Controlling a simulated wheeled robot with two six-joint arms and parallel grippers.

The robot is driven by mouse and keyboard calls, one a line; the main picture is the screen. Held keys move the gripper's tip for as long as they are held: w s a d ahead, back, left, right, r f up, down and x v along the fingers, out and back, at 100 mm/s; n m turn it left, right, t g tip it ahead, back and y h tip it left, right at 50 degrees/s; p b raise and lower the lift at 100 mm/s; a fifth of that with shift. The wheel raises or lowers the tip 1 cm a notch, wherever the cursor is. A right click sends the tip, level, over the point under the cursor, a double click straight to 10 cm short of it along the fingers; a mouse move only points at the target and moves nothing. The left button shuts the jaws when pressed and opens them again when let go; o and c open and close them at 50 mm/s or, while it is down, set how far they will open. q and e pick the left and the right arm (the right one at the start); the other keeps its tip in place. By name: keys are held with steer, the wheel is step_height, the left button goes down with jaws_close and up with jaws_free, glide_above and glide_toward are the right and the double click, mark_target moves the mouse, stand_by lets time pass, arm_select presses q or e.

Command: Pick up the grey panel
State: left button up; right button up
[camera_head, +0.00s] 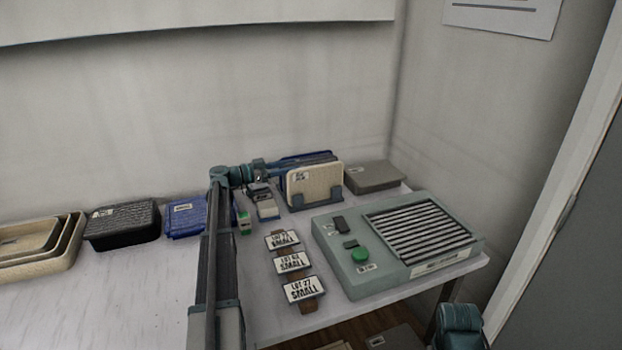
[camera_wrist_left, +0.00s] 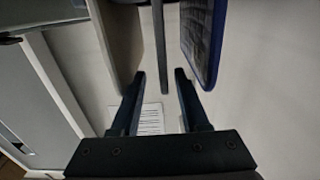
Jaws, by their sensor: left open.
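A thin grey panel (camera_wrist_left: 160,40) shows edge-on and upright in the left wrist view, between a beige panel (camera_wrist_left: 120,38) and a blue panel (camera_wrist_left: 205,40). My left gripper (camera_wrist_left: 160,74) is open, one finger on each side of the grey panel's edge, with gaps left and right. In the head view, the beige panel (camera_head: 315,185) stands in front in a dark rack (camera_head: 356,186), with the blue panel (camera_head: 300,156) behind. My right gripper is out of view.
A grey-green machine (camera_head: 335,245) with a green button stands at the front right. A grey box (camera_head: 374,177) sits behind it. Labelled cards (camera_head: 292,263) lie left of the machine. A black bin (camera_head: 122,224) and beige trays (camera_head: 40,245) stand at the left.

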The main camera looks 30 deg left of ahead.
mark_target(304, 162)
arm_select(q)
steer(key=shift+a+x, duration=0.2)
steer(key=shift+x, duration=2.45)
steer(key=shift+w+r, duration=0.15)
jaws_close()
